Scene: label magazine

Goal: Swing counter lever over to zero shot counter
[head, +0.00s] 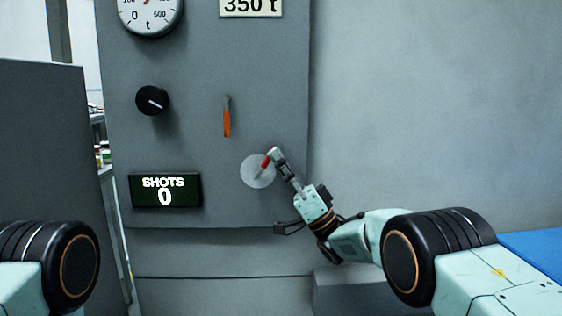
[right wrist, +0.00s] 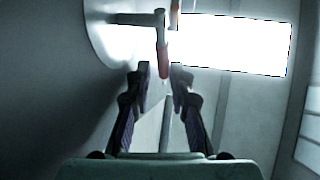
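The counter lever (head: 265,163) has a red handle and sits on a pale round disc (head: 257,171) low on the grey machine panel. The shot counter (head: 165,190) left of it reads SHOTS 0. My right gripper (head: 273,154) is at the lever. In the right wrist view, the red handle (right wrist: 163,62) hangs from a grey crossbar, its lower end between my right fingertips (right wrist: 160,73). The fingers are apart, with a narrow gap on either side of the handle. My left gripper is not in view.
An orange handle (head: 227,118) hangs above the disc. A black knob (head: 152,100), a round gauge (head: 149,12) and a 350 t plate (head: 251,7) are higher on the panel. A grey cabinet (head: 45,150) stands at left. The wall at right is bare.

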